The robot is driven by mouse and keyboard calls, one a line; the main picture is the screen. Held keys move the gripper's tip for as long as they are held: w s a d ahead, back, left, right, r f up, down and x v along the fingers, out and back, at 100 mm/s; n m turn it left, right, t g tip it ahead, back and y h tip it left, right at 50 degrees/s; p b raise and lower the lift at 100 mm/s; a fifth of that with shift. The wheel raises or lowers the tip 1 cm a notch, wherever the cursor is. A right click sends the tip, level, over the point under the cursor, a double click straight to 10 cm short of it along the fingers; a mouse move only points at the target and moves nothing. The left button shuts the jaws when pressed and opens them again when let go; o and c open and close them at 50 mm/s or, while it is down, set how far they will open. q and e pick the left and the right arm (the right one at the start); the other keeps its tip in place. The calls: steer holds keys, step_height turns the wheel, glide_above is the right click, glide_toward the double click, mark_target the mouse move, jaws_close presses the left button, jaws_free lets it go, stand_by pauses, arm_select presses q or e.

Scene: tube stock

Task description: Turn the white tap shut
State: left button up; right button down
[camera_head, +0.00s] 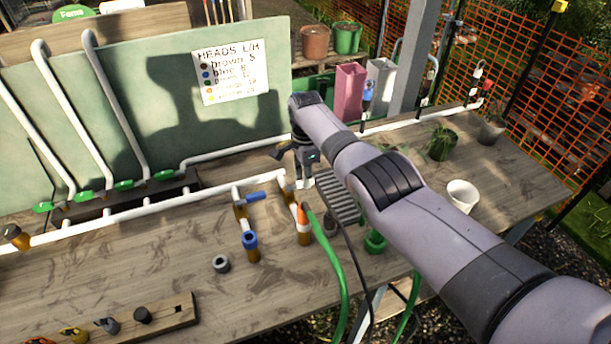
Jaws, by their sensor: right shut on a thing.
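My right arm reaches in from the lower right across the table. My right gripper (303,172) points down at the white pipe line and is shut on the white tap, of which only a small pale part shows under the fingers. The gripper hides the handle, so I cannot tell how far it is turned. The white pipe (150,208) runs along the table to the gripper. To its left is a tap with a blue lever (255,196). My left gripper is not in view.
A blue-topped fitting (250,241), an orange-topped fitting (303,222) with a green hose (335,270), and a loose grey ring (221,264) are near the gripper. A green board (150,100) rises behind the pipes.

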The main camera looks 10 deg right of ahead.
steer(key=shift+d, duration=0.1)
stand_by(0.4)
steer(key=c, duration=1.6)
jaws_free()
steer(key=shift+o, duration=0.2)
steer(key=shift+r, duration=0.1)
step_height(320, 180, up, 12)
